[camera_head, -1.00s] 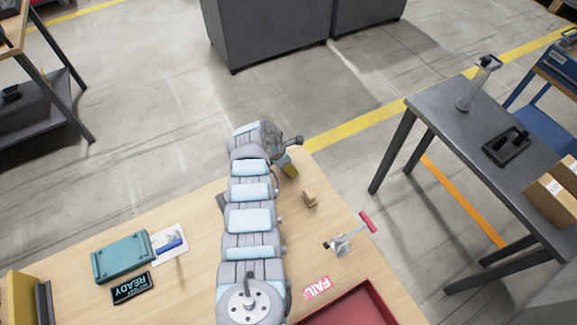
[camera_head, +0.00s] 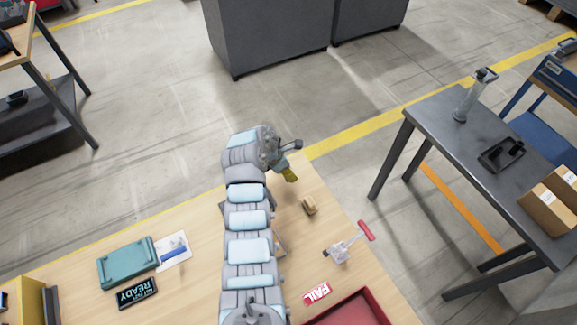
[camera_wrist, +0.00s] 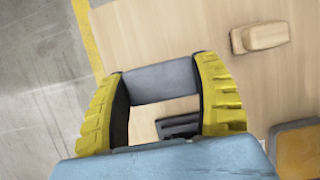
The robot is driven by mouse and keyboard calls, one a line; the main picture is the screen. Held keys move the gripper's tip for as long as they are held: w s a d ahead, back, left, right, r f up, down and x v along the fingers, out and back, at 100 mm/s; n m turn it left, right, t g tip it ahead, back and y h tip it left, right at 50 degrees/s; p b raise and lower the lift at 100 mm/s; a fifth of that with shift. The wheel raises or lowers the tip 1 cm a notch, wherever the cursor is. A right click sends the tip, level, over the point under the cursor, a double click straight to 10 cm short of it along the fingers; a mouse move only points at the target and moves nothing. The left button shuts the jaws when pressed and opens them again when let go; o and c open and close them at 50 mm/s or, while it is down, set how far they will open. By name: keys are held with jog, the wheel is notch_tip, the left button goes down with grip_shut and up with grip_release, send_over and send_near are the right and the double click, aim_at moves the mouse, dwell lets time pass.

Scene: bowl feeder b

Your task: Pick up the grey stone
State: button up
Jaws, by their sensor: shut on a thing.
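The grey stone (camera_wrist: 160,82) shows in the wrist view as a plain grey rectangular bar. It lies crosswise between the two yellow fingers of my gripper (camera_wrist: 163,90), touching both. The gripper is shut on it. In the head view my gripper (camera_head: 289,174) shows as a small yellow tip over the far right part of the wooden table (camera_head: 205,250). The stone cannot be made out there. Whether it is clear of the table top cannot be told.
A small wooden block (camera_head: 309,205) lies right of my gripper, also in the wrist view (camera_wrist: 260,37). A teal case (camera_head: 128,263) lies left. The table's far edge is close.

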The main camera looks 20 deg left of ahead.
jog(key=s+r+p, duration=0.4)
jog(key=s+r, duration=0.3)
jog(key=s, duration=0.4)
jog(key=shift+s+d, duration=0.2)
jog(key=shift+s, duration=0.05)
jog(key=o, duration=0.4)
jog(key=shift+c, duration=0.9)
